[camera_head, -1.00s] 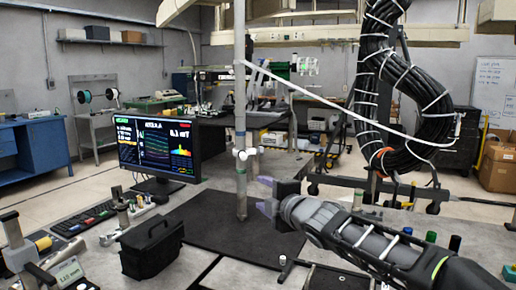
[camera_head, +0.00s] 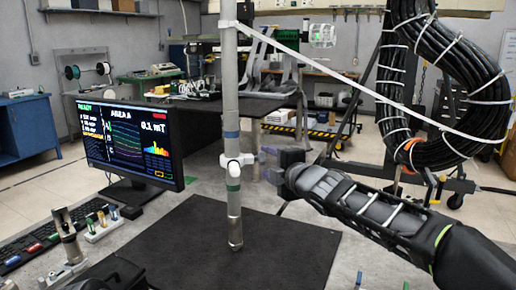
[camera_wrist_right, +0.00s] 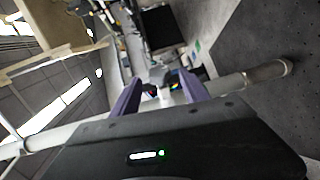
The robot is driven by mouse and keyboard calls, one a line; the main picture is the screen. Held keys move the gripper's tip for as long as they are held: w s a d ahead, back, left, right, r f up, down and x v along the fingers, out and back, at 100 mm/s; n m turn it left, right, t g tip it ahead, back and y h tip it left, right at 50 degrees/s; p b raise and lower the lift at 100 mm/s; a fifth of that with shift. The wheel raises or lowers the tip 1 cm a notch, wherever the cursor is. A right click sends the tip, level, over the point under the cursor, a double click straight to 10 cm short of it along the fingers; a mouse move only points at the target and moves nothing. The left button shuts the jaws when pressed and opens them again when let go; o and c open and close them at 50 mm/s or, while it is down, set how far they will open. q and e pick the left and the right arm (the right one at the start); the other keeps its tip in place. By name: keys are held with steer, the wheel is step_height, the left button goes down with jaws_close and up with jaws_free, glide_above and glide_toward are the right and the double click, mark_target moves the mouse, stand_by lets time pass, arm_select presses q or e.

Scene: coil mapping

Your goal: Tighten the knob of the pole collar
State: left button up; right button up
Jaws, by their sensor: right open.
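A grey pole (camera_head: 231,105) stands upright on a black mat (camera_head: 285,235). The pale knob (camera_wrist_right: 163,93) shows between the fingers; I cannot tell any contact.
A monitor (camera_head: 125,140) stands left of the pole. A black cable coil (camera_head: 455,75) hangs at the right, and a white strap (camera_head: 330,70) runs from it to the upper pole. A metal fixture (camera_head: 70,238) stands at the lower left. The mat's right half is clear.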

steer(key=shift+s+r, duration=0.1)
steer(key=shift+s, duration=0.05)
steer(key=p+x, duration=0.3)
steer(key=x, duration=0.5)
stand_by(0.3)
steer(key=shift+c, duration=0.3)
jaws_close()
